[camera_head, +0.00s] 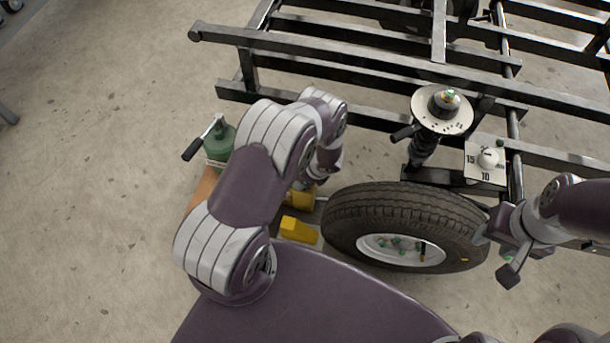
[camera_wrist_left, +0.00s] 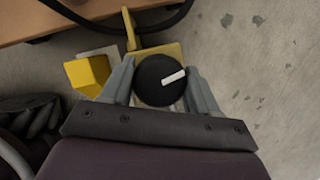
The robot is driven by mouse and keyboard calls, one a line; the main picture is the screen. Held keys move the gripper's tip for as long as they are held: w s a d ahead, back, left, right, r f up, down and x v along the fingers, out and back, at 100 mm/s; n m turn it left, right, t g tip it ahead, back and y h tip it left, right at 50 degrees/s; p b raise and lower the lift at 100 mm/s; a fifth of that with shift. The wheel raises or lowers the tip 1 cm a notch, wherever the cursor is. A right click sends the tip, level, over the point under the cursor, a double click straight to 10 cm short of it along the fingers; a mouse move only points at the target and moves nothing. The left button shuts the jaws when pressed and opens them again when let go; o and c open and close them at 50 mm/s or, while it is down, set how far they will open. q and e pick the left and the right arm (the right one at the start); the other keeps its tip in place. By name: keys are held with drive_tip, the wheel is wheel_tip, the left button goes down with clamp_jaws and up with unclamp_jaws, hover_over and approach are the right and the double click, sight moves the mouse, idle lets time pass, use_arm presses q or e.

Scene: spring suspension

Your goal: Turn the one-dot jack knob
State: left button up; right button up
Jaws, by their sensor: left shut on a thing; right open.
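In the left wrist view a round black knob (camera_wrist_left: 153,92) with a white pointer bar sits on a yellow jack body (camera_wrist_left: 168,50). My left gripper (camera_wrist_left: 161,74) is shut on the knob, one finger at each side. No dot mark can be made out on the knob. In the head view the yellow jack (camera_head: 301,197) shows partly below my left arm, which hides the knob and the fingers. My right gripper (camera_head: 496,254) is open and empty, by the right side of the tire.
A tire (camera_head: 375,205) lies right of the jack, and a yellow wedge (camera_head: 298,230) is near it. A green bottle-shaped device (camera_head: 219,142) with a black handle stands left. A black frame (camera_head: 350,58), a round dial plate (camera_head: 425,115) and a numbered plate (camera_head: 486,173) are behind.

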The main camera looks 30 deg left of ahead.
use_arm(q)
drive_tip(key=shift+a, duration=0.15)
idle(0.4)
drive_tip(key=o, duration=1)
drive_tip(key=p+v, duration=0.6)
drive_tip(key=v, duration=0.6)
drive_tip(key=shift+s+r, duration=0.15)
drive_tip(key=shift+r, duration=0.2)
drive_tip(key=shift+f, duration=0.1)
